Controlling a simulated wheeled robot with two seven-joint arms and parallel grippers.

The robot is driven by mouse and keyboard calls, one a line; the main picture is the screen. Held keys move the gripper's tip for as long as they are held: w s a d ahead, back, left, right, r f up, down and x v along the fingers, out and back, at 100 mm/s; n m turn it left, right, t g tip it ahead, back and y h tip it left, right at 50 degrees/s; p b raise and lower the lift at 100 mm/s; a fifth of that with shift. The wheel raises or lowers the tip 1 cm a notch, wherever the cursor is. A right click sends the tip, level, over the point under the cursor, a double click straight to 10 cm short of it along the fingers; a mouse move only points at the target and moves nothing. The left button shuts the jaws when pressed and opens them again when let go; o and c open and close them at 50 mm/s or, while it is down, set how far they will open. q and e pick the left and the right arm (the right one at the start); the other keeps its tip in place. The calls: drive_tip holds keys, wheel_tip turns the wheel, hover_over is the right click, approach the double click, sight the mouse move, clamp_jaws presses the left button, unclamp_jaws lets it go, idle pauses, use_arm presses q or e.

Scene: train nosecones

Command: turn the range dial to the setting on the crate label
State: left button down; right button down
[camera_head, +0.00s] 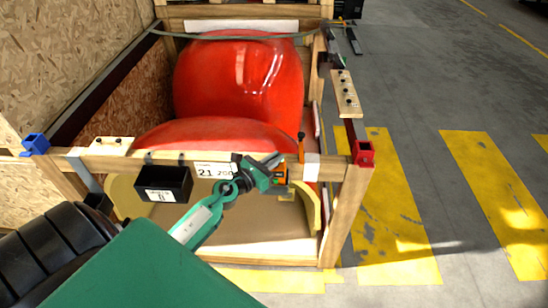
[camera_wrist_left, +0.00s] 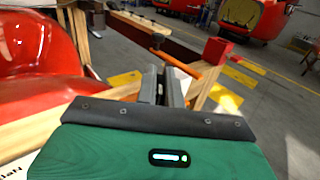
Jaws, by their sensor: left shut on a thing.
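A small orange-and-black device (camera_head: 281,179) sits at the front rail of the wooden crate (camera_head: 341,210). My left gripper (camera_head: 272,163) reaches it from the left and is shut at its top. What the jaws hold looks to be the range dial, but it is hidden and its setting cannot be read. In the left wrist view the gripper (camera_wrist_left: 164,88) has its fingers close together. The white crate label (camera_head: 214,171) on the front rail shows "21" and further characters too small to read surely. My right gripper is not in view.
A large red nosecone (camera_head: 238,75) fills the crate. An orange clamp with a black knob (camera_head: 301,136) stands just right of the gripper. Blue (camera_head: 35,144) and red (camera_head: 363,153) corner pieces cap the rail. Floor at right is clear.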

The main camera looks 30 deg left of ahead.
use_arm(q)
drive_tip(key=n+y+p, duration=0.1)
drive_tip(key=y+p, duration=0.1)
drive_tip(key=n+y+p, duration=0.1)
drive_tip(key=y+p, duration=0.1)
drive_tip(key=shift+d+r+n, duration=0.1)
drive_tip(key=shift+r+n, duration=0.2)
drive_tip(key=shift+n, duration=0.1)
drive_tip(key=n+y+p, duration=0.1)
drive_tip(key=y+p, duration=0.1)
drive_tip(key=shift+f+n+y, duration=0.15)
drive_tip(key=shift+n+y, duration=0.15)
drive_tip(key=shift+y, duration=0.1)
drive_tip(key=n+y, duration=0.2)
drive_tip(key=y, duration=0.1)
drive_tip(key=shift+f+g, duration=0.15)
drive_tip(key=shift+g, duration=0.25)
drive_tip(key=shift+n+g+y, duration=0.5)
drive_tip(key=shift+n+y, duration=0.2)
drive_tip(key=shift+y, duration=0.3)
drive_tip(key=shift+n+y, duration=0.3)
drive_tip(key=shift+y, duration=0.1)
